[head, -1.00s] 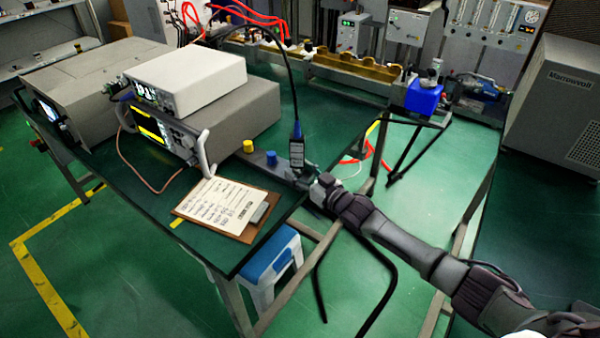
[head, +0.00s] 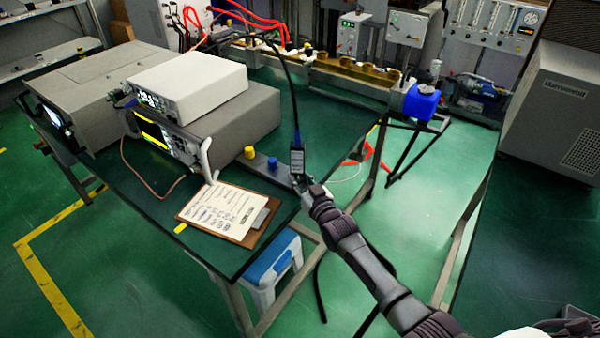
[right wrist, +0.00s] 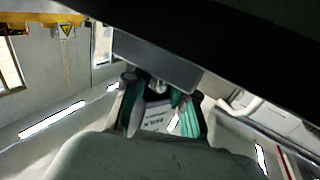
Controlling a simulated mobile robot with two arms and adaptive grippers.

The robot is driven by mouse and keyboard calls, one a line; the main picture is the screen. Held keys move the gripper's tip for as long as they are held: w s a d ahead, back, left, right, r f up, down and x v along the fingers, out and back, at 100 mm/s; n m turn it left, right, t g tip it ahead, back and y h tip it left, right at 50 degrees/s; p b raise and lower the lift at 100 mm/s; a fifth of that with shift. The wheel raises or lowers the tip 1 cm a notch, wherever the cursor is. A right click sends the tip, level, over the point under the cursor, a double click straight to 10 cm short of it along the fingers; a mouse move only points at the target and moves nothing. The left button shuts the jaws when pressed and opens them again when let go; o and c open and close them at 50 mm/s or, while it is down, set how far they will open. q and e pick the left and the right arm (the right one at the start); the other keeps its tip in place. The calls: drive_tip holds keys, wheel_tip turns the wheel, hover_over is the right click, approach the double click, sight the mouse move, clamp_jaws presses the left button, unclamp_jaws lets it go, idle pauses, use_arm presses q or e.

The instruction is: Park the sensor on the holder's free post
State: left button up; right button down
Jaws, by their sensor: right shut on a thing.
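The sensor (head: 297,161) is a small dark upright box with a pale label. A black cable rises from its top. My right gripper (head: 303,187) is shut on its lower part at the table's right edge. The holder (head: 284,172) is a grey bar with a yellow-capped post (head: 250,152) and a blue-capped post (head: 272,163). The sensor stands just right of the blue cap; its underside and any post there are hidden. In the right wrist view, the fingers (right wrist: 160,108) flank the labelled sensor (right wrist: 156,118), close under a grey block. Contact with the holder cannot be told. My left gripper is out of view.
A clipboard (head: 228,212) lies in front of the holder. Stacked instruments (head: 188,85) stand to the left. The sensor's cable (head: 291,85) arches back over the table. A blue device (head: 421,101) stands at the back right. Green table (head: 335,125) is bare behind the sensor.

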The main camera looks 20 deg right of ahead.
drive_tip(key=shift+w+a+r+m+h+p, duration=0.15)
drive_tip(key=shift+r+m+h, duration=0.15)
drive_tip(key=shift+h, duration=0.2)
drive_tip(key=shift+d+r+m+h+p, duration=0.1)
drive_tip(key=shift+r+m+h+p, duration=0.15)
drive_tip(key=shift+h, duration=0.25)
drive_tip(key=shift+f+m+h, duration=0.3)
drive_tip(key=shift+m+h, duration=0.05)
drive_tip(key=shift+h, duration=0.05)
drive_tip(key=c, duration=1)
unclamp_jaws()
drive_tip(key=shift+o, duration=0.4)
drive_tip(key=shift+f, duration=0.1)
drive_tip(key=shift+s+f, duration=0.1)
drive_tip(key=shift+s, duration=0.1)
drive_tip(key=s, duration=1.2)
